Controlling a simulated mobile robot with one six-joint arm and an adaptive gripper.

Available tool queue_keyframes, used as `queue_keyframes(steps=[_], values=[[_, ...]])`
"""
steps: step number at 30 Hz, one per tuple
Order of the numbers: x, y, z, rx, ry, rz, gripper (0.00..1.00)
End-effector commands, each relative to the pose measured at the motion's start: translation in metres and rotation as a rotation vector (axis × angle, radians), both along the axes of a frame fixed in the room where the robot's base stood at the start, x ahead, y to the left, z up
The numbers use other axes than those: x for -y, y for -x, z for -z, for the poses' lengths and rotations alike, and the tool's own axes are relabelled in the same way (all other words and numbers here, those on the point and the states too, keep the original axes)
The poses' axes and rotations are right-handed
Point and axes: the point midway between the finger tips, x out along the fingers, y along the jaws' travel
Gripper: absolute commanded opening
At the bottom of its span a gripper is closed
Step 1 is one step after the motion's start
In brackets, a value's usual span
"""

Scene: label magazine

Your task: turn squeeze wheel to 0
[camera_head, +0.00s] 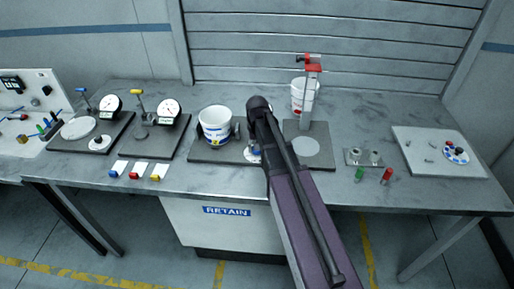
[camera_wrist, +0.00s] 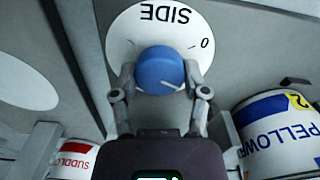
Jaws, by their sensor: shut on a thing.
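The squeeze wheel is a blue knob (camera_wrist: 160,66) on a round white dial plate (camera_wrist: 122,24) that reads "SIDE", with a "0" at its right edge, in the wrist view. A white line on the knob points to the lower right, away from the 0. My gripper (camera_wrist: 159,82) has one finger on each side of the knob and is shut on it. In the head view, the blue knob (camera_head: 254,151) shows only in part beside my arm, which hides my fingers.
A blue-labelled tub (camera_head: 215,124) stands just left of the knob. A red-labelled tub (camera_head: 301,91) and a red-topped post (camera_head: 312,90) stand behind right. Two gauges (camera_head: 169,108) are farther left. A tray (camera_head: 438,165) with small parts lies right.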

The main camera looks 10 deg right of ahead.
Motion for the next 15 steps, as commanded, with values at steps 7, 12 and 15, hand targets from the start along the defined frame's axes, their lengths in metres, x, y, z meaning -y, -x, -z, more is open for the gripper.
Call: queue_keyframes(steps=[7,12,15], values=[[-0.0005,0.0008,0.0005,-0.001,0.001,-0.233,0.11],[-0.001,0.001,0.0005,-0.002,0.0,-0.394,0.11],[-0.0012,0.001,0.0005,-0.002,0.0,-0.489,0.11]])
